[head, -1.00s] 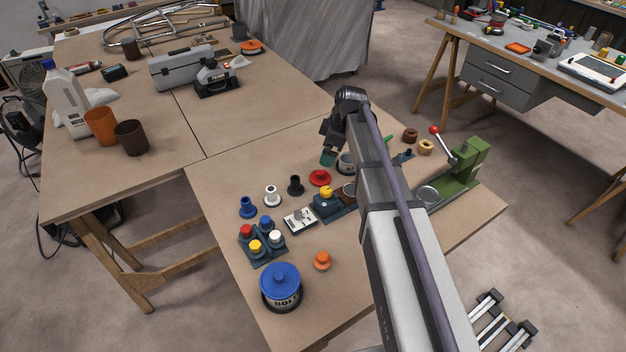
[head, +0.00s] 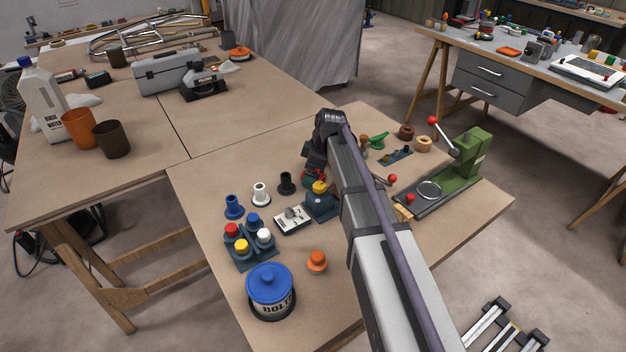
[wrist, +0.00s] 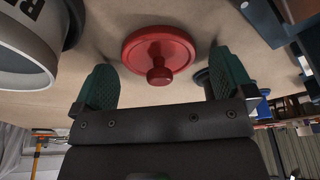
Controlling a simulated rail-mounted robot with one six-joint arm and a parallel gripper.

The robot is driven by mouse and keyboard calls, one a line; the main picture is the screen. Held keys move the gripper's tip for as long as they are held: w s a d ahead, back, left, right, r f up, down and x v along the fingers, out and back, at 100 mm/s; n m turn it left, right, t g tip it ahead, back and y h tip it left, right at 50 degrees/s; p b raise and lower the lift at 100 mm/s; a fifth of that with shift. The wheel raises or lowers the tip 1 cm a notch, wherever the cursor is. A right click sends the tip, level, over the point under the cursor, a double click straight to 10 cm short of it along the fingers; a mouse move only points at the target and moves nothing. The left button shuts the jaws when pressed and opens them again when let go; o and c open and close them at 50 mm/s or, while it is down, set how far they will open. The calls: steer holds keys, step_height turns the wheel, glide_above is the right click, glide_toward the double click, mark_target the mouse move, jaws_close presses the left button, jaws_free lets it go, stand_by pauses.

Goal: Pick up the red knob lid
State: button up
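The red knob lid (wrist: 158,52) is a round red disc with a knob. In the wrist view it lies on the tan table between and just beyond my fingertips. My gripper (wrist: 162,84) is open, with one teal finger on each side of the lid's knob and a gap to both.
A grey lettered can (wrist: 30,45) stands close to my left finger in the wrist view. In the head view a black knob piece (head: 286,184) and a blue box with a yellow knob (head: 320,200) stand near my gripper. A green press (head: 455,170) stands to the right.

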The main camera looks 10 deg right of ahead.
steer(key=c, duration=0.9)
steer(key=shift+o, duration=0.2)
step_height(320, 180, up, 10)
steer(key=p, duration=1)
steer(key=shift+r, duration=0.15)
